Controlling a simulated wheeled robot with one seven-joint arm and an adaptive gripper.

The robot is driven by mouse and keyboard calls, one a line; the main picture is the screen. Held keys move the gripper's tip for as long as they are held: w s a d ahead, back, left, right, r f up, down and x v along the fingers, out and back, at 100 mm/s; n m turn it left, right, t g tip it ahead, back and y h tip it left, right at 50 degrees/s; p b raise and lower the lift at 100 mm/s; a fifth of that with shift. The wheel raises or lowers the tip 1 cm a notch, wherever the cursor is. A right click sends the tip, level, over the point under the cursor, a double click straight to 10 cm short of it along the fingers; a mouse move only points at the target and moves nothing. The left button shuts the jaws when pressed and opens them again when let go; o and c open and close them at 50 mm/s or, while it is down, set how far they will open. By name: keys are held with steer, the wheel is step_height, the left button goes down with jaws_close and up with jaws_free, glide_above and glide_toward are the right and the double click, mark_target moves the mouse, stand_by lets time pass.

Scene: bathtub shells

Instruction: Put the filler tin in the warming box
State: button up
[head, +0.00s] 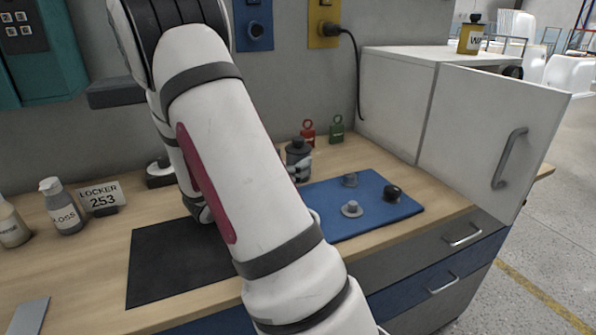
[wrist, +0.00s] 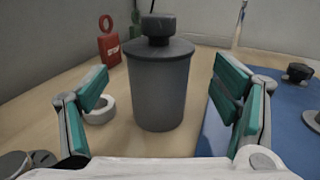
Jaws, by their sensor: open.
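A dark grey lidded tin (head: 298,155), which I take for the filler tin, stands upright on the wooden counter. In the wrist view the tin (wrist: 158,88) has a black knob and stands between the spread teal fingers of my gripper (wrist: 165,100), with a visible gap on both sides. In the head view my arm hides most of the gripper. The white box (head: 392,100) at the back right, likely the warming box, has a door (head: 490,125) with a grey handle. The door appears swung out, and its outer face hides the inside.
A blue mat (head: 375,222) with several small dark parts lies right of the tin. Red (head: 308,132) and green (head: 337,128) tags stand behind it. A white ring (wrist: 100,110) is left of the tin. A yellow tin (head: 471,38) stands on the box. A black mat (head: 170,262) lies left.

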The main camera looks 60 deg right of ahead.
steer(key=shift+s+d, duration=0.15)
steer(key=shift+d, duration=0.75)
steer(key=shift+s+d, duration=0.1)
steer(key=shift+d, duration=0.8)
steer(key=shift+r, duration=0.15)
steer(key=c, duration=1.9)
